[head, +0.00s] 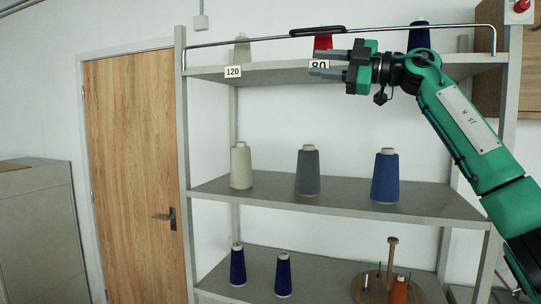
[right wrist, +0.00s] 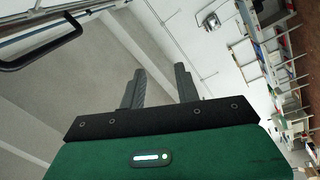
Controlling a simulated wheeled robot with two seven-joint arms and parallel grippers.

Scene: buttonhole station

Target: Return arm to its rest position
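My right arm is green and comes in from the right in the head view. Its right gripper (head: 328,64) is raised in front of the top shelf, level with the number cards. The two dark fingers point left and stand apart with nothing between them. The right wrist view also shows the open, empty right gripper (right wrist: 160,88). My left gripper is not in view.
A metal rail (head: 260,38) with a black handle (head: 317,31) runs across the top shelf, close above my right gripper. The shelf unit (head: 345,202) holds several thread cones, including a grey one (head: 308,172). A wooden door (head: 133,170) stands left.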

